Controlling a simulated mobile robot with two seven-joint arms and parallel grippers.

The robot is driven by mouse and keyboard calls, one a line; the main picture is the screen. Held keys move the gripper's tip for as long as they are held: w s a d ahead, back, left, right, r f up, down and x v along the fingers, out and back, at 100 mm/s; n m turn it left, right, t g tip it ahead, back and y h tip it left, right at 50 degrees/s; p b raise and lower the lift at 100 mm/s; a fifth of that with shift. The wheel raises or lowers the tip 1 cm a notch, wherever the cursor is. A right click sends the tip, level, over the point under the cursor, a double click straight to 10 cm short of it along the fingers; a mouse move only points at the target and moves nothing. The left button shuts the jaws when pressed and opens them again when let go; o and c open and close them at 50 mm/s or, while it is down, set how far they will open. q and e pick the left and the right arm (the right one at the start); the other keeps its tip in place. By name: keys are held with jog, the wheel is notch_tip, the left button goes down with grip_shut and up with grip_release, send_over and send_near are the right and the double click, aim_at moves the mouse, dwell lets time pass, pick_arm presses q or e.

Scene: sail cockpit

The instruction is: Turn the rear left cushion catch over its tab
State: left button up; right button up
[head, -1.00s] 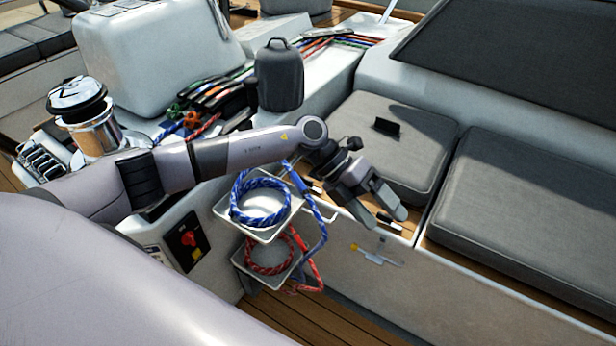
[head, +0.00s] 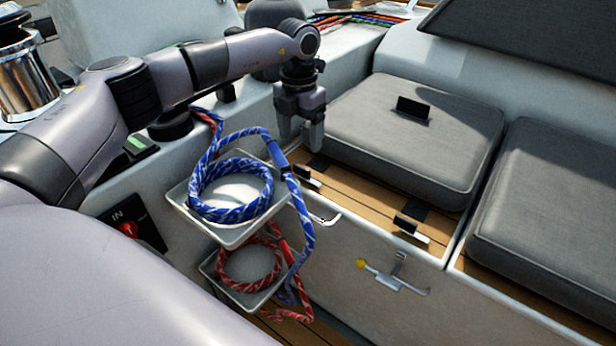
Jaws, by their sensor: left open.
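Two small dark cushion catches with pale edges sit on the wooden strip in front of the left grey cushion (head: 370,140). The left catch (head: 307,178) has a flat black tab (head: 319,163) behind it. The right catch (head: 411,229) has a similar black tab (head: 414,210) behind it. Both catches appear to lie along the front edge, apart from their tabs. My left gripper (head: 301,140) points down, open and empty, just above and behind the left catch, beside the cushion's left corner. My right gripper is not in view.
A tray with a coiled blue rope (head: 230,190) stands left of the catches, above a red rope coil (head: 250,265). A metal latch with a yellow knob (head: 393,272) is on the locker front. A second cushion (head: 555,210) lies right. An upright black flap (head: 413,108) stands on the left cushion.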

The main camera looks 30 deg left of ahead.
aim_at(301, 167)
pick_arm(q)
jog(key=shift+w+a+f+b, duration=0.15)
jog(key=shift+f+b, duration=0.1)
jog(key=shift+f, duration=0.2)
jog(key=shift+w+d+f+b, duration=0.1)
jog(key=shift+w+f+b, duration=0.1)
jog(key=shift+f, duration=0.5)
notch_tip(301, 167, down, 6)
jog(key=shift+f+b, duration=0.25)
jog(key=shift+b, duration=0.85)
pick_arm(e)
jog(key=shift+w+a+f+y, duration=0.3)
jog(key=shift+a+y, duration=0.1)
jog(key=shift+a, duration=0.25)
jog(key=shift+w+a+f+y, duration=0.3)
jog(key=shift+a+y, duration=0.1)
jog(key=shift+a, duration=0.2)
pick_arm(q)
jog(key=c, duration=1.1)
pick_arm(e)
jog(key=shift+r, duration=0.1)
